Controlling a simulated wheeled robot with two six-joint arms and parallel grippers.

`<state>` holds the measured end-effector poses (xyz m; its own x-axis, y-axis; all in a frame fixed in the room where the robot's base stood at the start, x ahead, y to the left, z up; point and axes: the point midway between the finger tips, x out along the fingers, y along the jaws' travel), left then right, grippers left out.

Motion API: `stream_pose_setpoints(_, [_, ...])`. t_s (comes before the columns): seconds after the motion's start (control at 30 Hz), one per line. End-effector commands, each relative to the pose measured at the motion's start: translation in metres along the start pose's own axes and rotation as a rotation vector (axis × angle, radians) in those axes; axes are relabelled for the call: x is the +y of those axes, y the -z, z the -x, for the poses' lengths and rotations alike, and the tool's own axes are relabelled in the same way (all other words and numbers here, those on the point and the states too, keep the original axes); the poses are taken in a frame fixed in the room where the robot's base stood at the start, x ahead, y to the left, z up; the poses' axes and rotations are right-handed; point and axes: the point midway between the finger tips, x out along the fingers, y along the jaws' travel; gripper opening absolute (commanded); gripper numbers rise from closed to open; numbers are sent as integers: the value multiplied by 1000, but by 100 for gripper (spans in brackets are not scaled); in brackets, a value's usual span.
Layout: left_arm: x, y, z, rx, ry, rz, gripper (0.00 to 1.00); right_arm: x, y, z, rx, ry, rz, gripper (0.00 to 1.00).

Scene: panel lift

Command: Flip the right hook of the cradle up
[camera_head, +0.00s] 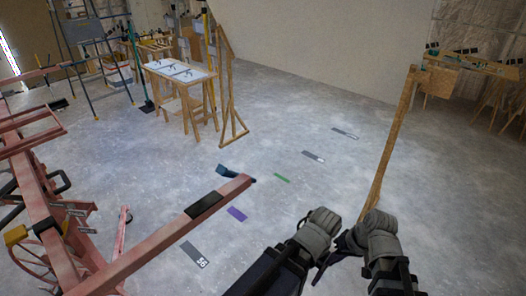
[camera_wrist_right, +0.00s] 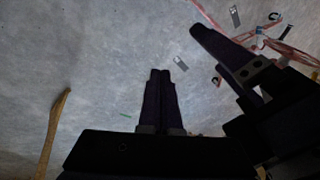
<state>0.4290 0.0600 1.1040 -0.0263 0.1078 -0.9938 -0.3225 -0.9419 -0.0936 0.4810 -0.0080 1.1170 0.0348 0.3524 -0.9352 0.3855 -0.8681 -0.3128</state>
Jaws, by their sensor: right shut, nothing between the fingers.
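The red lift cradle (camera_head: 165,238) reaches from the left toward the middle in the head view, with a black band near its end. A dark blue piece, seemingly the right hook (camera_head: 228,171), lies low at the bar's far tip, not standing up. My right gripper (camera_wrist_right: 160,72) is shut and empty in the right wrist view, over bare floor. Both my arms show at the bottom of the head view, right of the bar and apart from it. A dark piece, seemingly my left gripper (camera_wrist_right: 205,38), is at the right of the wrist view; its jaw state is unclear.
A sawhorse table (camera_head: 180,71) and a wooden frame (camera_head: 228,90) are farther back. Flat floor markers include a purple one (camera_head: 236,214).

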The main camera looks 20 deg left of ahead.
Motion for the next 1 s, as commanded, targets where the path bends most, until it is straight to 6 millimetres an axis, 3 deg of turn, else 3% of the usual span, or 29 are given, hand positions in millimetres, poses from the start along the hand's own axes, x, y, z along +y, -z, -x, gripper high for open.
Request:
stream_pose_setpoints(0.03, [-3, -2, 29, 0, 0, 1, 86, -11, 18, 30, 42, 50, 2, 0])
stream_pose_setpoints(0.1, [-4, -3, 45, -1, -1, 2, 86, -28, 40, 51, 113, 144, 26, 0])
stream_pose_setpoints(0.27, [-5, -3, 52, -1, -1, 2, 86, -87, 84, 75, 287, 385, 134, 0])
stream_pose_setpoints(0.4, [-6, -4, 64, -1, -1, 3, 86, -130, 119, 113, 449, 564, 196, 0])
stream_pose_setpoints(0.5, [-6, -4, 70, -1, -1, 3, 86, -151, 138, 139, 551, 662, 222, 0])
stream_pose_setpoints(0.7, [-7, -5, 75, -1, -1, 3, 86, -170, 157, 169, 667, 760, 239, 0])
stream_pose_setpoints(1.0, [-7, -5, 74, -1, -1, 3, 86, -172, 160, 172, 685, 775, 239, 0])
